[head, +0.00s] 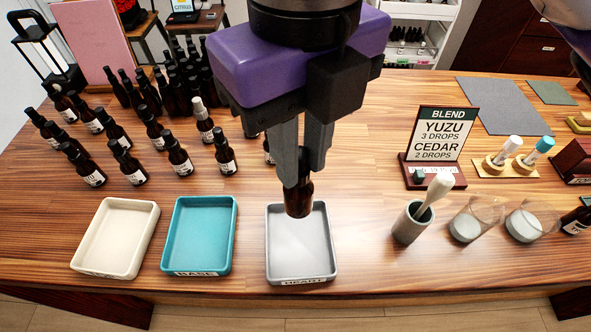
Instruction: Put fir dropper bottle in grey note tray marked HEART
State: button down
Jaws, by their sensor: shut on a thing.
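My gripper (303,172) points down over the table and is shut on a dark amber dropper bottle (299,202). The bottle hangs upright above the far part of the grey tray (332,262). Its top is hidden between the fingers and its label is not visible, so I cannot read its name. The grey tray is empty and carries a front label that reads HEART. I cannot tell how high the bottle is above the tray floor.
A teal tray (200,234) marked BASE and a cream tray (115,238) stand to the left, both empty. Many dropper bottles (180,158) fill the left side behind them. A mortar with pestle (412,222), glass beakers (478,220) and a BLEND sign (443,133) stand right.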

aim_at(300, 213)
notch_tip(300, 213, down, 12)
jog(key=shift+r, duration=0.2)
jog(key=shift+f+b, duration=0.1)
jog(key=shift+b, duration=0.25)
jog(key=c, duration=1.3)
grip_release()
notch_tip(300, 213, up, 12)
jog(key=shift+r+p, duration=0.15)
jog(key=shift+p, duration=0.15)
